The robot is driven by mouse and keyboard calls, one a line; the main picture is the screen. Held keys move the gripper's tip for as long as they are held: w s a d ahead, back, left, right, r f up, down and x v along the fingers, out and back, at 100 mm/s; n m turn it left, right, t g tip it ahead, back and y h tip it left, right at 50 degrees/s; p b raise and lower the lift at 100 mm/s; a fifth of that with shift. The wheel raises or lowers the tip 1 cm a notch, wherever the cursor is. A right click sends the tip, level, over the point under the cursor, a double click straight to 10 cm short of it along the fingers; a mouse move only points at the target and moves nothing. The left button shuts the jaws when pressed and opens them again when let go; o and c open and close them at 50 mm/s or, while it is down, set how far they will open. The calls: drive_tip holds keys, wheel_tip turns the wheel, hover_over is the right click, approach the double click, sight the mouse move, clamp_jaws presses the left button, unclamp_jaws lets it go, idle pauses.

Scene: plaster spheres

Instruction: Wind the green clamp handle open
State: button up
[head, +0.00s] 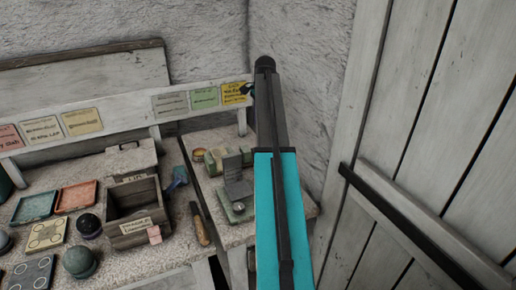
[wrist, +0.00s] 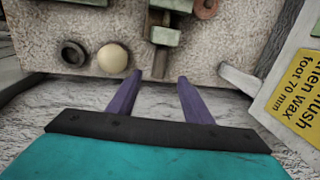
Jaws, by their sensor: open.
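A grey-green clamp-like fixture (head: 235,178) stands on the right part of the bench in the head view, close to my teal arm. In the wrist view, green and dark metal parts (wrist: 166,37) show at the top middle, cut off by the frame; I cannot tell which one is the handle. My gripper (wrist: 160,76) is open, with two purple fingers apart and nothing between them. The fingertips are at the bench edge in the picture, just below the green parts and apart from them. In the head view my arm hides part of the bench, and the fingers are not clear.
A cream ball (wrist: 112,59) and a dark ring (wrist: 73,53) lie left of the fingers. A yellow card (wrist: 300,95) is at the right. An open wooden box (head: 138,212) and dark spheres stand left on the bench. A plank door (head: 430,110) is at the right.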

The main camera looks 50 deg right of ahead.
drive_tip(key=shift+w+d+f+p, duration=0.1)
drive_tip(key=shift+w+f+p, duration=0.3)
drive_tip(key=shift+f, duration=1.8)
drive_tip(key=shift+w+d+f+p, duration=0.2)
drive_tip(key=shift+f+p, duration=0.3)
drive_tip(key=shift+f, duration=1.75)
drive_tip(key=shift+w+d+f+p, duration=0.1)
drive_tip(key=shift+w+f+p, duration=0.3)
drive_tip(key=shift+f, duration=1.8)
drive_tip(key=c, duration=1.1)
drive_tip(key=shift+o, duration=0.2)
drive_tip(key=shift+s+a+f+t+b, duration=0.15)
drive_tip(key=shift+s+f+t+b, duration=0.1)
drive_tip(key=shift+t+b, duration=0.35)
drive_tip(key=shift+s+t+h+b, duration=0.15)
drive_tip(key=shift+t+h+b, duration=0.2)
drive_tip(key=shift+b, duration=0.3)
drive_tip(key=t+b, duration=0.1)
drive_tip(key=b, duration=0.1)
drive_tip(key=t+h+b, duration=0.1)
drive_tip(key=t+b, duration=0.1)
drive_tip(key=shift+s+a+f, duration=0.15)
drive_tip(key=shift+s+f, duration=0.05)
drive_tip(key=shift+t+h+b, duration=0.25)
drive_tip(key=shift+b, duration=0.15)
drive_tip(key=shift+r, duration=0.15)
